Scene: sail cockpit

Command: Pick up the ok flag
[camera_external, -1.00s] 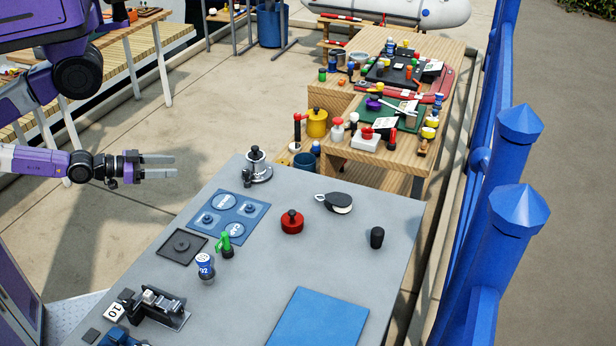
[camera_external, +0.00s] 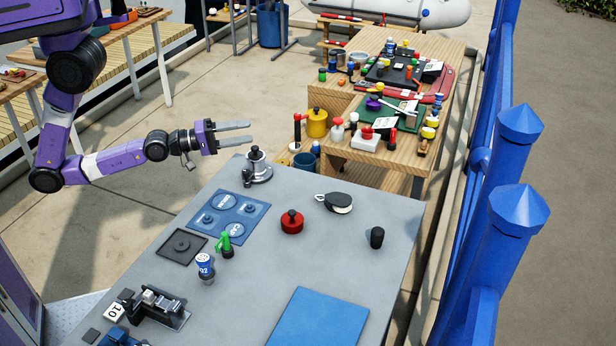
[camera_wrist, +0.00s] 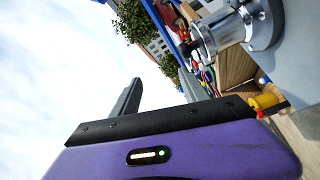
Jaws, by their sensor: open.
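I cannot read an "ok" mark on any flag. A small green piece (camera_external: 226,243) with an upright handle on a dark base stands on the grey table (camera_external: 330,250), left of centre; I cannot tell whether it is the ok flag. My gripper (camera_external: 249,133) is open and empty, in the air by the far left edge of the table, near the silver winch (camera_external: 258,168). In the wrist view my two fingers (camera_wrist: 160,95) point up toward sky and trees, and the winch (camera_wrist: 228,30) shows at the upper right. The green piece is not in the wrist view.
The grey table also holds a blue plate with round discs (camera_external: 228,215), a dark square plate (camera_external: 182,247), a blue-and-white cup (camera_external: 205,266), a red knob (camera_external: 292,222), a pulley block (camera_external: 335,203), a black cylinder (camera_external: 377,238) and a blue mat (camera_external: 320,332). Blue posts (camera_external: 515,170) stand at right.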

